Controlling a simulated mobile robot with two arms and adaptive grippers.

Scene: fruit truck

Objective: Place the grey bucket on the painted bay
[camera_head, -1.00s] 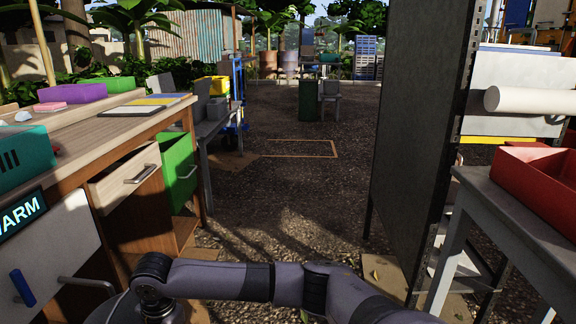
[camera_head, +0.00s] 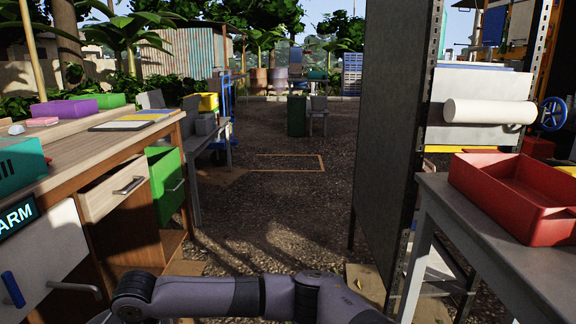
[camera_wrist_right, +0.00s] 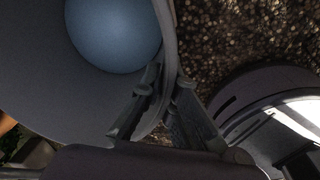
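The painted bay (camera_head: 288,163) is a thin yellowish outline on the dark gravel, ahead in the head view. Nothing stands inside it. The grey bucket (camera_wrist_right: 50,85) fills the upper left of the right wrist view, with a blue ball (camera_wrist_right: 115,32) inside it. My right gripper (camera_wrist_right: 167,92) is shut on the bucket's wall at the rim, one finger inside and one outside. The bucket and this gripper do not show in the head view, where only a grey arm of mine crosses the bottom. My left gripper is not in view.
A tall dark panel (camera_head: 392,130) and a table (camera_head: 470,230) with a red tray (camera_head: 515,195) stand right. Gravel between is open. A green bin (camera_head: 297,116) stands beyond the bay.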

